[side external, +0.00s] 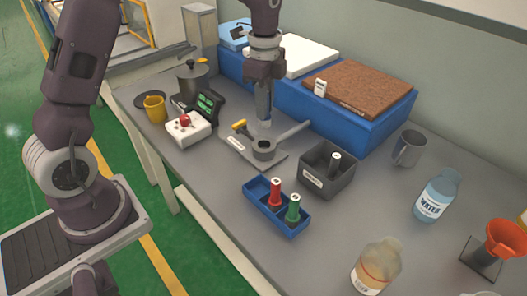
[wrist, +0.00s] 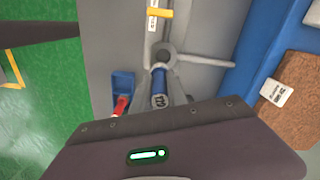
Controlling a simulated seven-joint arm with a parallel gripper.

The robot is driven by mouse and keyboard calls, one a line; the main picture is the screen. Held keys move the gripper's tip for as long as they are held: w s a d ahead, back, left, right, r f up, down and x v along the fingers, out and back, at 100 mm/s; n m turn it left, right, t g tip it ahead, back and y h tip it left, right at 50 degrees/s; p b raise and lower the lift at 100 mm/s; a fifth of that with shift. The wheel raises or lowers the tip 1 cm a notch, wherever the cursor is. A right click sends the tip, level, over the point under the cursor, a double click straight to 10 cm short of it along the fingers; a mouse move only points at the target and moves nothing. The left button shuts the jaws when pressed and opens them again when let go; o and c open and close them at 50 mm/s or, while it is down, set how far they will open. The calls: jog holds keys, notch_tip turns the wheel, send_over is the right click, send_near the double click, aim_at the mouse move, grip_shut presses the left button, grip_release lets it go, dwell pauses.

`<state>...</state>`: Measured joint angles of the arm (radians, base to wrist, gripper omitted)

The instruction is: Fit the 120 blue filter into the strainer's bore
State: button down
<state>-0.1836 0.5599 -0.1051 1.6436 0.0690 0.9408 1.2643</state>
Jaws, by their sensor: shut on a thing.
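My gripper (wrist: 160,98) is shut on the blue filter (wrist: 159,86), which has a white label on its end, in the wrist view. In the side view my gripper (side external: 265,112) points down just above and behind the strainer (side external: 263,148). The strainer has a round dark bore, a grey handle to the right and a yellow-ended clamp at its left; it also shows in the wrist view (wrist: 164,54), beyond the filter. The filter appears outside the bore; its exact height above it is unclear.
A blue tray (side external: 262,211) holds a red filter (side external: 275,190) and a green filter (side external: 293,208). A grey bin (side external: 315,182) holds a black one (side external: 335,162). A control box (side external: 187,129) stands left. A mug (side external: 409,148) and bottles stand right.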

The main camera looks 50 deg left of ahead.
jog(key=f, duration=0.6)
jog(key=a+f, duration=0.1)
jog(key=f, duration=0.3)
jog(key=shift+w, duration=0.3)
jog(key=c, duration=1.3)
grip_release()
notch_tip(320, 180, up, 12)
jog(key=shift+r, duration=0.2)
jog(key=s+d+r+n+t, duration=0.2)
jog(key=s+r+n, duration=0.35)
jog(key=s, duration=0.45)
jog(key=s+d+r+n+t, duration=0.2)
jog(key=s+d+r+n, duration=0.15)
jog(key=s+r, duration=0.45)
jog(key=s+f+n, duration=0.1)
jog(key=s, duration=0.2)
jog(key=s+f+n+t, duration=0.1)
jog(key=s+n, duration=0.1)
jog(key=s, duration=0.1)
jog(key=s+f+n, duration=0.1)
jog(key=s, duration=0.2)
jog(key=shift+s+d+f+n+t, duration=0.1)
jog(key=shift+s+f+n+t, duration=0.1)
jog(key=shift+n+t, duration=0.15)
